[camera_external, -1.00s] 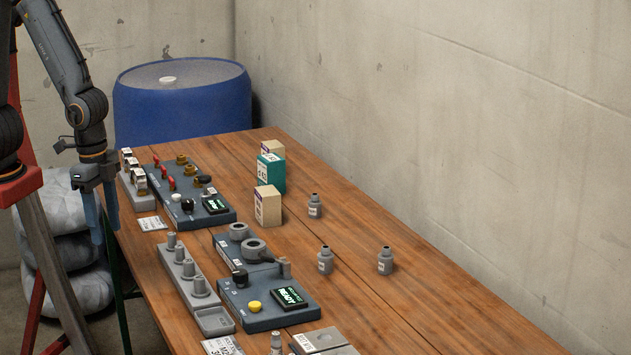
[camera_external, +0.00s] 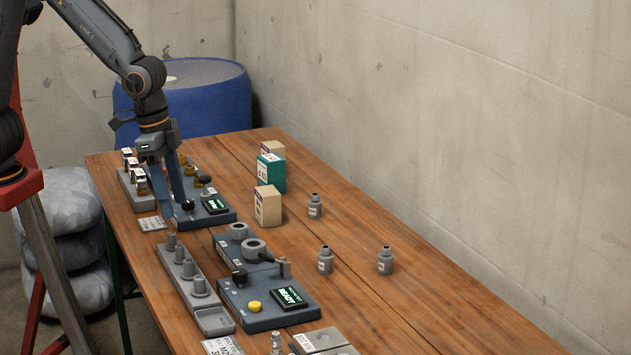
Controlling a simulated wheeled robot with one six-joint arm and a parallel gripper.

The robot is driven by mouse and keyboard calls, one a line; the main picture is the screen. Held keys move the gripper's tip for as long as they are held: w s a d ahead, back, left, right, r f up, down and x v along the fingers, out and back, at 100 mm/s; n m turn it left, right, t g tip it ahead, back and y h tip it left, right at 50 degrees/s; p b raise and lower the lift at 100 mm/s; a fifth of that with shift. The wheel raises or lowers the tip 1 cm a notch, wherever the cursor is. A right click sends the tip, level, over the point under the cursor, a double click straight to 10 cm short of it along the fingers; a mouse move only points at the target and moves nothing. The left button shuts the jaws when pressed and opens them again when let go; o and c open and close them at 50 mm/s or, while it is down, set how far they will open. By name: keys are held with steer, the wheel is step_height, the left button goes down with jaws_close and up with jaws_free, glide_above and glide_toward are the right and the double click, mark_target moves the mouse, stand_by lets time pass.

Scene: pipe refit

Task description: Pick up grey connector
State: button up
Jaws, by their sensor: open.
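Several small grey fittings with pale labels stand upright on the wooden table (camera_external: 400,310) and look like connectors; which one is the task's grey connector I cannot tell. One fitting (camera_external: 315,207) is beside the tan box, a second fitting (camera_external: 325,261) is nearer the middle, and a third fitting (camera_external: 385,261) is to its right. Another small grey piece (camera_external: 276,344) is at the bottom edge, partly cut off. My gripper (camera_external: 178,208) points down, open and empty, over the far-left panel, well left of these fittings. Its fingers hide part of that panel.
A dark panel with a green display (camera_external: 216,204) lies under my gripper. A grey rack with pegs (camera_external: 182,268) and a second panel marked READY (camera_external: 255,318) lie nearer. A tan box (camera_external: 268,206) and a teal box (camera_external: 271,174) stand behind. The table's right side is clear.

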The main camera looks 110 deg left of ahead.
steer(key=w+a+n+t, duration=0.1)
steer(key=w+a+n, duration=0.1)
steer(key=w+a, duration=0.85)
steer(key=n+y+b, duration=0.1)
steer(key=n+y, duration=0.1)
glide_above(324, 255)
steer(key=s, duration=0.4)
step_height(324, 255, down, 12)
steer(key=shift+w+a+f+t, duration=0.1)
steer(key=shift+w+f+t, duration=0.2)
steer(key=shift+f, duration=0.45)
steer(key=shift+w+a+f+t, duration=0.1)
steer(key=shift+w+f, duration=0.3)
steer(key=shift+f, duration=0.3)
steer(key=shift+w+d+p+x, duration=0.1)
steer(key=shift+p+x, duration=0.3)
steer(key=shift+x, duration=0.45)
steer(key=shift+w+d+p+x, duration=0.15)
steer(key=shift+p+x, duration=0.2)
steer(key=shift+x, duration=0.55)
steer(key=shift+w+d+p+x, duration=0.1)
steer(key=shift+p+x, duration=0.3)
steer(key=shift+x, duration=0.45)
steer(key=c, duration=1.2)
steer(key=shift+o, duration=0.2)
